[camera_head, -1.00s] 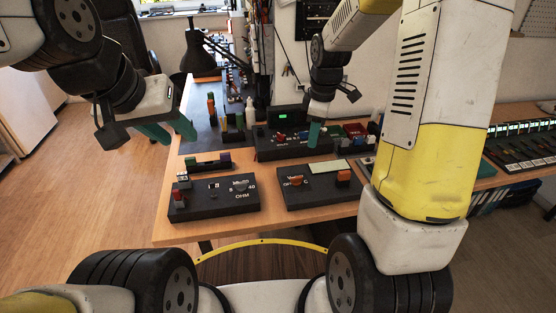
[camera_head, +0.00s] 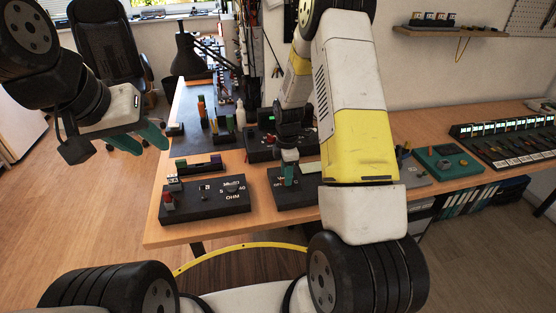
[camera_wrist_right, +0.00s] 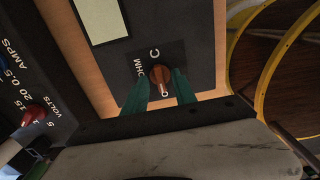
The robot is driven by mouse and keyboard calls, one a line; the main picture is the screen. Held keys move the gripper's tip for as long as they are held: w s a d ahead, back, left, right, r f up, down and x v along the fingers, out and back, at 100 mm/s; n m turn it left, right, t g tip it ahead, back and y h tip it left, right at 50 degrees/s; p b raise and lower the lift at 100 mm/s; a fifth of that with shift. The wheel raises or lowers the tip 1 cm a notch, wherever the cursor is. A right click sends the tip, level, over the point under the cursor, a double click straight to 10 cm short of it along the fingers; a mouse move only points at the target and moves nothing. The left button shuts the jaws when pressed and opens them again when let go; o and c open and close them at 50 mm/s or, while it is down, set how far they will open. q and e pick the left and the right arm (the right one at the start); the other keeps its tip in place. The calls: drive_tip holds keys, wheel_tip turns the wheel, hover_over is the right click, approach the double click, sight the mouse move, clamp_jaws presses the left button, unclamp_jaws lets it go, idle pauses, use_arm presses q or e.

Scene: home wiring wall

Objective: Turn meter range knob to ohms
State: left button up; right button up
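The orange-brown knob (camera_wrist_right: 160,75) sits on a dark box in the right wrist view, with "OHM" and "C" printed near it. My right gripper (camera_wrist_right: 163,82) has its teal fingers on either side of the knob, apparently apart from it. In the head view my right gripper (camera_head: 288,175) is low over that dark box (camera_head: 292,202) and hides the knob. My left gripper (camera_head: 139,138) is open and empty, left of the table.
Another dark box (camera_head: 212,214) marked "OHM" stands to the left with a red knob. A dark box with red and blue parts (camera_head: 262,153) stands behind. A black lamp (camera_head: 187,55) is at the back. A panel light-coloured area (camera_wrist_right: 101,18) lies beyond the knob.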

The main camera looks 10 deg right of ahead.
drive_tip(key=shift+f, duration=0.2)
clamp_jaws()
